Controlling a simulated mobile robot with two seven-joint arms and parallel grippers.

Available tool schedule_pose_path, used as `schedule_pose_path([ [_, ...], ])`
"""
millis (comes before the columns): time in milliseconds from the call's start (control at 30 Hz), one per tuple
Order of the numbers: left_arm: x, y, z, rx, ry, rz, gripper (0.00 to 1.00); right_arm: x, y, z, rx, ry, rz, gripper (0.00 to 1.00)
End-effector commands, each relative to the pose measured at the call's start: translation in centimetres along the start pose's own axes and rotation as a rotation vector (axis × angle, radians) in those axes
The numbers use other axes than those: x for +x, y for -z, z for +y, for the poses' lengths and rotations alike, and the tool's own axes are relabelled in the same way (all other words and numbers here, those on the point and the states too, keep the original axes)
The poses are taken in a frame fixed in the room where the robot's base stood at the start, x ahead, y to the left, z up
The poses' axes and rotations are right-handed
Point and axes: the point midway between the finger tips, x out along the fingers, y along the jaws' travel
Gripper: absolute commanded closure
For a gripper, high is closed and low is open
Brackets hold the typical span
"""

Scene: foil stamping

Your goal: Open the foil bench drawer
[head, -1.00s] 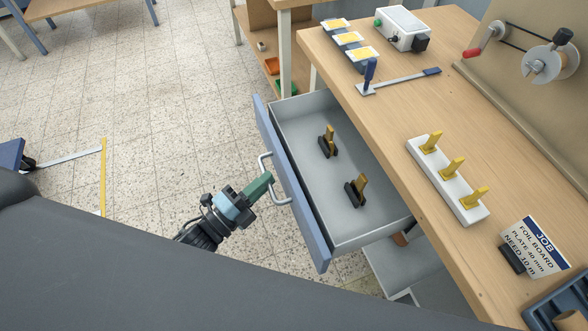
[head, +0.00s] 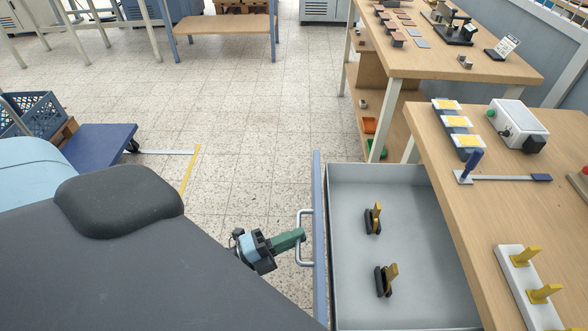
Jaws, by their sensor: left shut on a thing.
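The foil bench drawer (head: 345,260) stands pulled out from under the wooden bench (head: 455,190), toward the left. Its blue front (head: 319,240) carries a pale metal bar handle (head: 300,240). Two dark clamp-like pieces with brass parts lie inside, one farther back (head: 372,218) and one nearer (head: 385,281). My left gripper (head: 298,239) is at the handle, its green fingers shut on the bar. My own dark arm covers the lower left. My right gripper is not in view.
On the bench are yellow-topped blocks (head: 456,121), a white box (head: 518,125), a blue-handled lever (head: 505,178) and a white rack (head: 520,280) with brass pieces. A blue cart (head: 95,150) stands at left. The tiled floor between is clear.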

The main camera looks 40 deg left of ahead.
Motion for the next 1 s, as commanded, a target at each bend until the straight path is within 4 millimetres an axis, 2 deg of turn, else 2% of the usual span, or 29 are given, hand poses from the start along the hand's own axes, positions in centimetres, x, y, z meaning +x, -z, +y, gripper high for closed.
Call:
schedule_pose_path([
  [33,0.0,0.0,0.0,0.0,0.0,-0.001,0.85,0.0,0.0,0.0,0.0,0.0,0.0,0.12],
  [167,0.0,0.0,0.0,0.0,0.0,-0.001,0.68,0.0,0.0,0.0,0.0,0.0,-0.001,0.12],
  [533,-0.5,0.0,0.1,-0.001,-0.002,-0.001,0.68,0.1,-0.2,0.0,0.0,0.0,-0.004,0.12],
  [1000,-7.0,0.0,0.2,-0.001,-0.004,-0.002,0.68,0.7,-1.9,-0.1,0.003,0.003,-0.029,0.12],
])
